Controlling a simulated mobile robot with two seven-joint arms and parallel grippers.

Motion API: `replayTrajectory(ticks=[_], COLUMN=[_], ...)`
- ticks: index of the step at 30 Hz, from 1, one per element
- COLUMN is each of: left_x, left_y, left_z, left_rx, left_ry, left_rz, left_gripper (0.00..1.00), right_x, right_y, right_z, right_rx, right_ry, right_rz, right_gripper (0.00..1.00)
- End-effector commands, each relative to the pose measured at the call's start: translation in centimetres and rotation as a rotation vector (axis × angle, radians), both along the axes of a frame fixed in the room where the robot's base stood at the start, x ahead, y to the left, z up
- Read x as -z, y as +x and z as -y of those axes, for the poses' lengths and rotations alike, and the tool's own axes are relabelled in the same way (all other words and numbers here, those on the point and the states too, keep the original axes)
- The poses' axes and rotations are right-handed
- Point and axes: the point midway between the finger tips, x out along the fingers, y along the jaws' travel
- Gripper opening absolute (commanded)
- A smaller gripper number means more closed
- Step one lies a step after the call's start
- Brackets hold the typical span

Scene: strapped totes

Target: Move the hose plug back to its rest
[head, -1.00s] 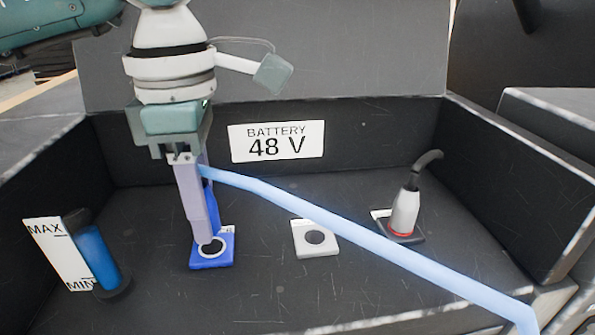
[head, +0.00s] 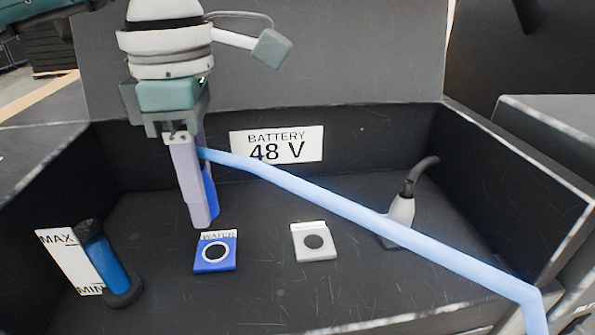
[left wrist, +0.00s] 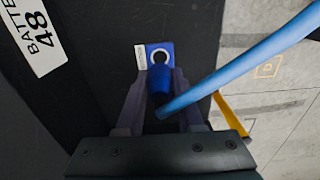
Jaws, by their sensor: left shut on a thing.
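The blue hose plug (head: 210,194) is held upright between the fingers of my left gripper (head: 203,222). The plug also shows in the left wrist view (left wrist: 160,80), with the pale blue hose (head: 330,203) running from it to the right. The plug is a little above and behind the blue WATER socket (head: 215,253), whose round hole is uncovered. A grey plate (head: 314,243) with a dark round hole lies to the right, empty. I cannot tell from its label which one it is. My right gripper is not in view.
A black-and-grey plug (head: 401,210) stands in its place at the right, partly behind the hose. A blue level gauge (head: 107,262) stands at the left. A BATTERY 48 V label (head: 277,145) is on the back wall. Dark walls enclose the bay.

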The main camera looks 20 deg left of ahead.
Motion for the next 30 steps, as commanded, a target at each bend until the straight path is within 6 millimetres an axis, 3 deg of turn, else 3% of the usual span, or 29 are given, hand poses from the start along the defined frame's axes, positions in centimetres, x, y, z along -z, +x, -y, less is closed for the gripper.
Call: replayTrajectory(ticks=[8,23,30], left_x=[-0.6,-5.9,-6.0], left_y=[0.0,0.0,0.0], left_z=[0.0,0.0,0.0], left_rx=[0.000,0.000,0.000], left_ry=[0.001,0.001,0.001], left_rz=[0.001,0.002,0.001], left_gripper=[0.00,0.00,0.00], right_x=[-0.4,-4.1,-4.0], right_y=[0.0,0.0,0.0], right_z=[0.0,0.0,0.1], right_rx=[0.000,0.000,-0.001], right_ry=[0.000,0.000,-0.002], right_rz=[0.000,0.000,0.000], right_gripper=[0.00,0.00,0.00])
